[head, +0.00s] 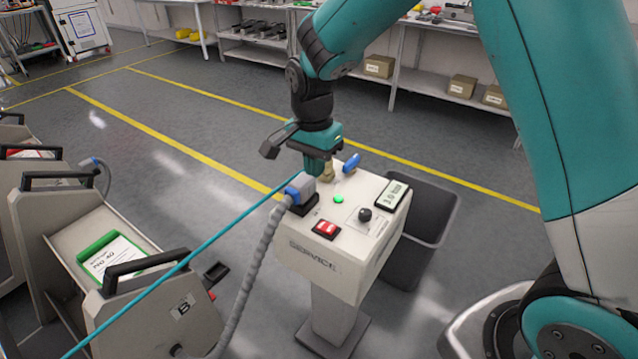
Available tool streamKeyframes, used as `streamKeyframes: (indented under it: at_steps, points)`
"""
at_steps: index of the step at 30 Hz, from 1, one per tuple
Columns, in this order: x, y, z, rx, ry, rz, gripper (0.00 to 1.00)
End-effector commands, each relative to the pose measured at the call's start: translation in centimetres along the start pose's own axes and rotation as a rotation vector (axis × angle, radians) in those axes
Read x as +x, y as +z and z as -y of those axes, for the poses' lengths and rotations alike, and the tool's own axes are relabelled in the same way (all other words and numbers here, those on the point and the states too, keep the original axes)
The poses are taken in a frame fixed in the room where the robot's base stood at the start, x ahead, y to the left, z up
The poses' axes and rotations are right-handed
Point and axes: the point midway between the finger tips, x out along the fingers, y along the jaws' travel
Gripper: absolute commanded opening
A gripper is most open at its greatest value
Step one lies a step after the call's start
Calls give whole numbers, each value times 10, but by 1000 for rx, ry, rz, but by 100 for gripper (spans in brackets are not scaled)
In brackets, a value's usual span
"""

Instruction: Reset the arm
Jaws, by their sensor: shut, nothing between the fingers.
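My gripper (315,170) hangs from my teal arm, pointing down over the rear left of the service box. Its fingers are shut with nothing between them. They are just above and behind a grey plug with a blue latch (300,188), which sits in a black socket. A brass fitting (327,172) is close to the right of the fingers; whether they touch cannot be told. The service box (310,250) stands on a pedestal, with a green light, red switch, black knob and display on top.
A teal line (190,258) runs from lower left up to the box near my gripper. A grey corrugated hose (258,262) drops from the plug. Feeder trolleys (165,320) stand at left. Open floor lies behind, before shelves.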

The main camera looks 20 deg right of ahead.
Motion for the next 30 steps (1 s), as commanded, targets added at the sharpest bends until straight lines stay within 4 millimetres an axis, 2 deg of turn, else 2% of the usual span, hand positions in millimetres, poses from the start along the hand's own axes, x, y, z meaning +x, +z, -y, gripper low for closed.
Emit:
streamKeyframes:
  at_steps: [4, 17, 20, 23, 25, 30]
  points:
    - [-7, 0, 1, 0, -1, 0, 0]
    - [-7, 0, 1, -1, 0, 0, 0]
    - [-14, 5, -3, -41, -10, 6, 0]
    - [-35, 21, -17, -188, -45, 27, 0]
    - [-56, 40, -35, -361, -87, 47, 0]
    - [-101, 102, -99, -880, -222, 79, 0]
